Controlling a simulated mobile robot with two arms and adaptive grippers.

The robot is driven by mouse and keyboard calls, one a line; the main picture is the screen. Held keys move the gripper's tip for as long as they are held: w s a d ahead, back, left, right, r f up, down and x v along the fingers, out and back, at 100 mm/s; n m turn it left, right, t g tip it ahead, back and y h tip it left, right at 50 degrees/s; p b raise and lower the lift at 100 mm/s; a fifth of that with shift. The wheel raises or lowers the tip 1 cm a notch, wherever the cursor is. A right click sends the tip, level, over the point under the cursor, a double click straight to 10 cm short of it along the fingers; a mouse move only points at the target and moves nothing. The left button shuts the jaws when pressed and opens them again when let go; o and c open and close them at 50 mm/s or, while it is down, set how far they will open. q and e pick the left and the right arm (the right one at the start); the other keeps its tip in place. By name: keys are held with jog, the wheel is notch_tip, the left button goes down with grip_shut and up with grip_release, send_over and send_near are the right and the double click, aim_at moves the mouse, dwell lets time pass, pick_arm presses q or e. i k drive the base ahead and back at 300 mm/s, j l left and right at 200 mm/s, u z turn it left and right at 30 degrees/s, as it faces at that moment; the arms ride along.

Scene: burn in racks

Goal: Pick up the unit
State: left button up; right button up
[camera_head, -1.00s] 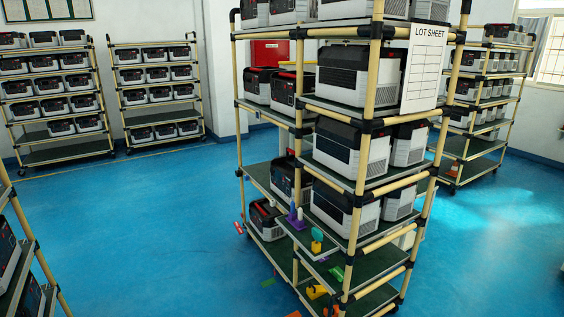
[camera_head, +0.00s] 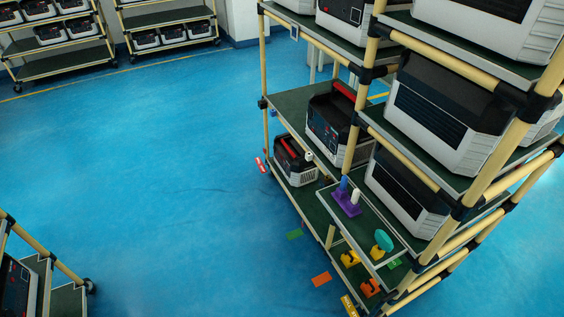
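Several white-and-black units stand on the racks, and I cannot tell which one the task means. In the head view, one unit with a red handle (camera_head: 330,127) stands on a middle shelf of the near rack. A smaller unit with a red top (camera_head: 296,162) sits on the shelf below it. Larger units (camera_head: 446,110) fill the right side of the near rack. Neither of my grippers is in view.
The near rack has tan posts (camera_head: 370,75) and green shelves (camera_head: 292,104). A small side tray (camera_head: 338,214) holds coloured items. Orange (camera_head: 321,279) and green (camera_head: 294,234) pieces lie on the floor. Blue floor (camera_head: 170,180) is open to the left.

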aim_at(336, 114)
jog(key=i+j+z, duration=0.15)
jog(key=i, duration=0.15)
jog(key=i+j+z, duration=0.15)
jog(key=z, duration=0.25)
jog(key=i+j+z, duration=0.15)
jog(key=z, duration=0.3)
jog(key=i+j+z, duration=0.1)
jog(key=j+z, duration=0.5)
jog(key=z, duration=0.25)
jog(key=i, duration=0.05)
